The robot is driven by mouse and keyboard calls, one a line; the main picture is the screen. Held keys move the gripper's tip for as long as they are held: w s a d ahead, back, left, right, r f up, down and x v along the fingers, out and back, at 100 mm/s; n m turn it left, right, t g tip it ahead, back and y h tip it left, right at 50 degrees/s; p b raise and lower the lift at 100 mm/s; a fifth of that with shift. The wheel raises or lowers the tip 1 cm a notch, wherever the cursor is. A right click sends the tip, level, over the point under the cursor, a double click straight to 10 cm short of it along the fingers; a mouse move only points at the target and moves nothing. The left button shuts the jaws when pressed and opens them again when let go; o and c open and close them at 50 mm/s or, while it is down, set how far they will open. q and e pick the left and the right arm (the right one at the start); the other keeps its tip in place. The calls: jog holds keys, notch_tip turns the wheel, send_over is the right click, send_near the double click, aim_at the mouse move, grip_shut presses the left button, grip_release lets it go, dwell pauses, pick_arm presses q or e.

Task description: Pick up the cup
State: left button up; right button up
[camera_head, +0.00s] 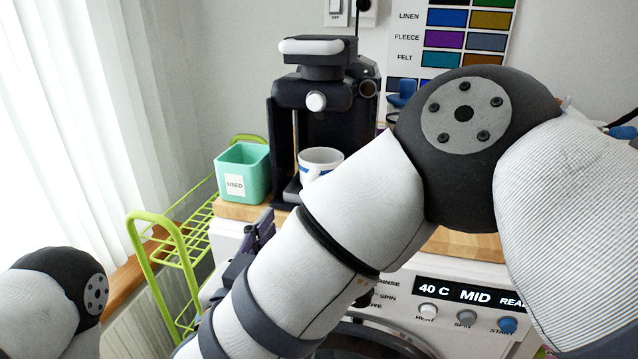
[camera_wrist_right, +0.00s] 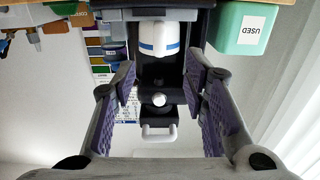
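The white cup (camera_head: 318,161) stands upright on the coffee machine (camera_head: 325,95), partly hidden behind my right arm in the head view. In the right wrist view, which is upside down, the cup (camera_wrist_right: 160,37) shows a blue band. My right gripper (camera_wrist_right: 159,76) is open and empty, its purple-padded fingers spread wide. The cup lies ahead, between the fingers' lines and apart from them. In the head view the right gripper (camera_head: 258,232) is mostly hidden by its own arm, below and left of the cup. My left arm shows at lower left; its gripper is out of view.
A mint bin (camera_head: 243,174) labelled USED stands left of the machine on the wooden top (camera_head: 461,244). A green wire rack (camera_head: 151,222) is at left. The washer panel (camera_head: 466,294) lies below the top. A colour chart (camera_head: 461,32) hangs behind.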

jog(key=b+x, duration=0.1)
jog(key=x, duration=1.1)
jog(key=shift+f+b, duration=0.15)
jog(key=shift+b, duration=0.25)
pick_arm(q)
jog(key=shift+s+f+g, duration=0.4)
jog(key=shift+s+f, duration=0.65)
jog(key=shift+f, duration=0.1)
pick_arm(e)
grip_shut()
